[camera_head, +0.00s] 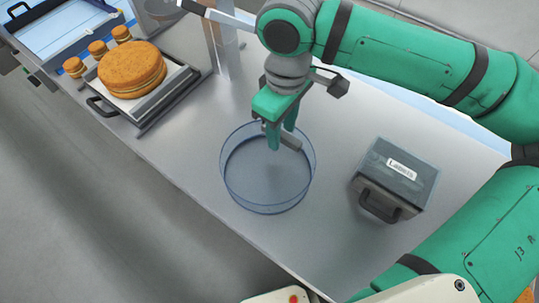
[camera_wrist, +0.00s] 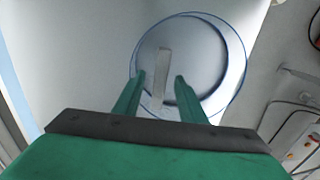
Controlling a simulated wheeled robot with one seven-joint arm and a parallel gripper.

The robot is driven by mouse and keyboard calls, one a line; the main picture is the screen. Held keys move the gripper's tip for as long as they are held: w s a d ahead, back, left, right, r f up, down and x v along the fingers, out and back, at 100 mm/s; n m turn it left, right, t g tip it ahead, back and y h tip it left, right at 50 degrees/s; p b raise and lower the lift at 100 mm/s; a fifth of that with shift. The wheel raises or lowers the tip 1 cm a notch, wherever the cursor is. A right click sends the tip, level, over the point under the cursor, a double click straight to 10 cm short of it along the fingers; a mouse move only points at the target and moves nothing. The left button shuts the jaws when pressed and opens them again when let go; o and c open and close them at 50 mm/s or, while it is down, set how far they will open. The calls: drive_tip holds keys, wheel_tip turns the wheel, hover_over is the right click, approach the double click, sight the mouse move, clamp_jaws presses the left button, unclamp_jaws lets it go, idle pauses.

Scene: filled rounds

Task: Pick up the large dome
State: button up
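The large dome (camera_head: 268,190) is a clear, round cover with blue-tinted edges, standing on the metal counter. A grey bar handle (camera_head: 291,143) shows at its top. In the wrist view the dome (camera_wrist: 215,75) is a blue-edged circle, and its pale handle (camera_wrist: 163,68) runs lengthwise between my fingers. My green gripper (camera_head: 279,132) points down over the dome's far part, at the handle. In the wrist view my gripper (camera_wrist: 160,80) has its two fingers apart, with a gap on each side of the handle. The fingertips partly hide the handle in the head view.
A labelled grey box (camera_head: 397,178) with a black handle stands right of the dome. A tray (camera_head: 155,115) holding a large round bread or burger (camera_head: 132,68) and several small ones is at the upper left. A post (camera_head: 222,45) stands behind. Bare counter lies between tray and dome.

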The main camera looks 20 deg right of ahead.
clamp_jaws()
drive_tip(key=shift+r, duration=0.1)
idle(0.4)
